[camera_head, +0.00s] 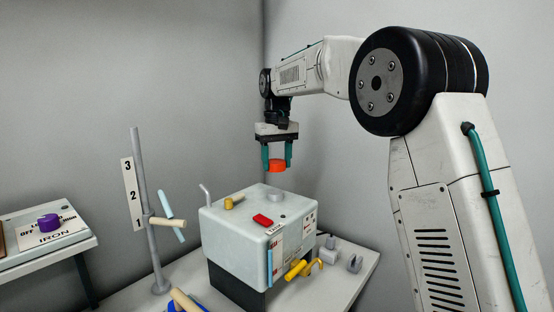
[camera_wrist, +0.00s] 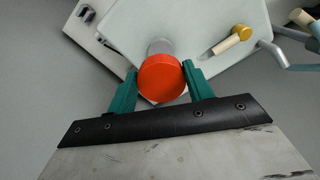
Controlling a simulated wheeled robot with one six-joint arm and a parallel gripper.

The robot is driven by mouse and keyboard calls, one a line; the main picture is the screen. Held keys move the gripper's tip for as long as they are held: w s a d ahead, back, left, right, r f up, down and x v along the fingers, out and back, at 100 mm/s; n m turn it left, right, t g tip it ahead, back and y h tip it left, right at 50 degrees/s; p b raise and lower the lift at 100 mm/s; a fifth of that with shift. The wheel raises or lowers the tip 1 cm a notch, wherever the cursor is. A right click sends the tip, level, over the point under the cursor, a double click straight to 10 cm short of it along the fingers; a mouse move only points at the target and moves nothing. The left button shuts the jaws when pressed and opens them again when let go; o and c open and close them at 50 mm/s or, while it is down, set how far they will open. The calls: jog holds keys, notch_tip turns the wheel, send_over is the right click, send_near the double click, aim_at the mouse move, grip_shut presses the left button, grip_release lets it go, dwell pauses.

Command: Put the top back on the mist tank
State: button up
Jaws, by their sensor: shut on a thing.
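An orange-red round cap (camera_head: 277,165) is held between the green fingers of my gripper (camera_head: 277,158), in the air above the mist tank. In the wrist view the cap (camera_wrist: 162,78) fills the space between the fingertips (camera_wrist: 161,82). The mist tank (camera_head: 235,230) is a pale grey box on a dark base. A short grey round neck (camera_head: 275,196) stands on its top, below the cap and apart from it. In the wrist view the neck (camera_wrist: 160,46) shows just beyond the cap, partly hidden by it.
A numbered post (camera_head: 147,210) stands to the left. Yellow handles (camera_head: 296,269) and grey blocks (camera_head: 354,264) lie at the right. An iron panel (camera_head: 42,238) is at far left.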

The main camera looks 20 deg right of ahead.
send_over(274, 192)
jog(key=shift+s+d+f, duration=0.15)
jog(key=shift+f, duration=1.1)
jog(key=shift+s+d+f, duration=0.15)
jog(key=shift+f, duration=1.05)
jog(key=shift+f, duration=0.85)
jog(key=m, duration=0.5)
jog(key=shift+w+a, duration=0.1)
jog(key=shift+a, duration=0.05)
jog(key=shift+m, duration=0.4)
jog(key=m, duration=0.4)
jog(key=shift+w+a+m, duration=0.1)
jog(key=shift+a+m, duration=0.05)
jog(key=shift+m, duration=0.15)
